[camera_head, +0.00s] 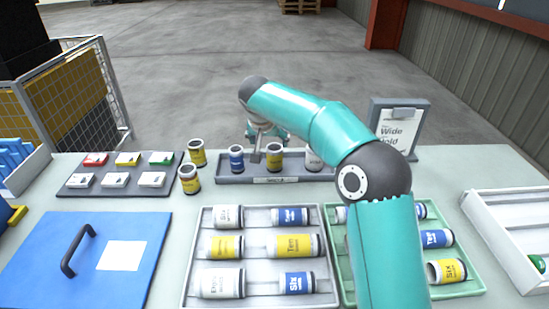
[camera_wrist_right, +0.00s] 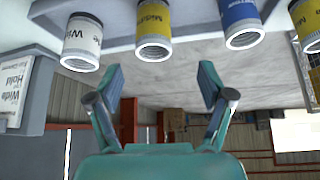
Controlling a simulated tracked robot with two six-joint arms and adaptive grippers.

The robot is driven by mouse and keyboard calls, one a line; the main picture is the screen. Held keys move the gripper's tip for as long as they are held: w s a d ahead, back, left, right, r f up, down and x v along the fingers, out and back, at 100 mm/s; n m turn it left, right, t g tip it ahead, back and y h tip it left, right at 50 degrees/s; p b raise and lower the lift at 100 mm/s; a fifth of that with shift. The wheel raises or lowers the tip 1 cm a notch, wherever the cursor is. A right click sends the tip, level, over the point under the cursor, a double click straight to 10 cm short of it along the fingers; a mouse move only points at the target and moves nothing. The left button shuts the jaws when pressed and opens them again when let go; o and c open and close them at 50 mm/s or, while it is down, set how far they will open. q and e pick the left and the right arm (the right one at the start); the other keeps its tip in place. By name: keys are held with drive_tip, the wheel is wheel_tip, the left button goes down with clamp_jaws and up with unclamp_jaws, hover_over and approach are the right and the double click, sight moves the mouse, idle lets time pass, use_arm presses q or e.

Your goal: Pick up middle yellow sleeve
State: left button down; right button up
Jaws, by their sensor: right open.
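The middle yellow sleeve (camera_head: 274,158) stands upright in a grey holder (camera_head: 232,180) at the back of the table. A blue sleeve (camera_head: 236,158) is to its left and a white one (camera_head: 314,158) to its right. In the right wrist view, which is upside down, the yellow sleeve (camera_wrist_right: 153,30) hangs between the white sleeve (camera_wrist_right: 82,42) and the blue one (camera_wrist_right: 241,22). My right gripper (camera_wrist_right: 162,80) is open and empty, with the yellow sleeve ahead of its fingers, apart from it. In the head view, its arm hides part of it. My left gripper is not in view.
Two yellow sleeves (camera_head: 189,178) stand left of the holder. A white tray (camera_head: 210,212) and a green tray (camera_head: 460,290) with lying sleeves are in front. A sign (camera_head: 398,130) stands at the back right. A blue lid (camera_head: 40,260) lies at left.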

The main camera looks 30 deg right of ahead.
sight(274, 149)
drive_tip(key=x, duration=0.3)
drive_tip(key=shift+d+f, duration=0.2)
drive_tip(key=shift+f, duration=0.15)
drive_tip(key=shift+s+x, duration=0.2)
drive_tip(key=shift+x, duration=1.05)
drive_tip(key=shift+s+x, duration=0.15)
drive_tip(key=shift+x, duration=1.15)
drive_tip(key=shift+f, duration=0.1)
drive_tip(key=c, duration=1.5)
drive_tip(key=shift+d, duration=0.1)
clamp_jaws()
